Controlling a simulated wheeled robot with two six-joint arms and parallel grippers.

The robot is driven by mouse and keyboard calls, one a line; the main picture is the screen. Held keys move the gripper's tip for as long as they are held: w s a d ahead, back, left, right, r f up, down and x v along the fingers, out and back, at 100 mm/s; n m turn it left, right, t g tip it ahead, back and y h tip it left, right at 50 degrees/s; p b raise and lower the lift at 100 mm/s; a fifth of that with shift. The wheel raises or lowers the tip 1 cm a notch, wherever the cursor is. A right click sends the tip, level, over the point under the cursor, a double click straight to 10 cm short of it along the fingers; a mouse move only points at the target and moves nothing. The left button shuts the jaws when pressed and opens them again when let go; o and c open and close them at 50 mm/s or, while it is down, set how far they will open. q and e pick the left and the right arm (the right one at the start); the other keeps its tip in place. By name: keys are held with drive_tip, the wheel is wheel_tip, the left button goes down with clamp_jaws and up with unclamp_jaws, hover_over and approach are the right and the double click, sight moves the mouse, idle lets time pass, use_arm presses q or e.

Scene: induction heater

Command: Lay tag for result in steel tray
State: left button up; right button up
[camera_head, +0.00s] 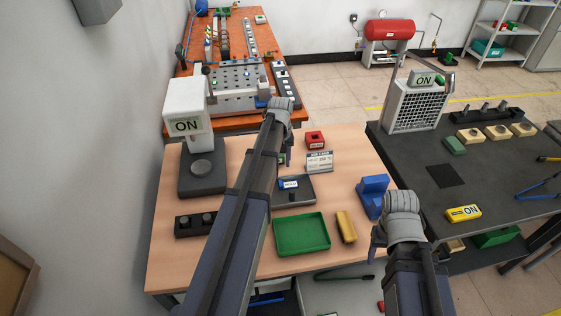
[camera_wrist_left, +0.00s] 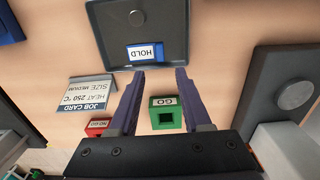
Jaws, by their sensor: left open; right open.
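The dark grey steel tray (camera_head: 304,183) is on the light wooden table; it also shows in the left wrist view (camera_wrist_left: 112,42). A blue-edged tag with a white label reading HOLD (camera_wrist_left: 145,52) lies inside the tray near one edge, and shows small in the head view (camera_head: 289,183). A round grey piece (camera_wrist_left: 137,18) is in the tray too. My left gripper (camera_wrist_left: 159,74) is open and empty, its fingertips over the tray's edge beside the tag. My right gripper (camera_head: 376,242) is open at the table's right front, mostly hidden by its wrist.
A green GO block (camera_wrist_left: 166,114), a red NO-GO block (camera_head: 315,139) and a job card (camera_head: 319,161) are close to the tray. A green tray (camera_head: 301,233), a yellow piece (camera_head: 346,226) and a blue stand (camera_head: 372,193) are nearer the table's front and right.

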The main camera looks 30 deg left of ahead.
use_arm(q)
wheel_tip(320, 180, up, 2)
drive_tip(key=shift+r+p, duration=0.1)
drive_tip(key=shift+p, duration=0.45)
drive_tip(key=s+d+m, duration=0.5)
drive_tip(key=s+d, duration=0.5)
drive_tip(key=d, duration=0.4)
drive_tip(key=s+d+m+y, duration=0.1)
drive_tip(key=s+d+m, duration=0.5)
drive_tip(key=d, duration=0.8)
drive_tip(key=s, duration=0.3)
drive_tip(key=shift+s, duration=0.35)
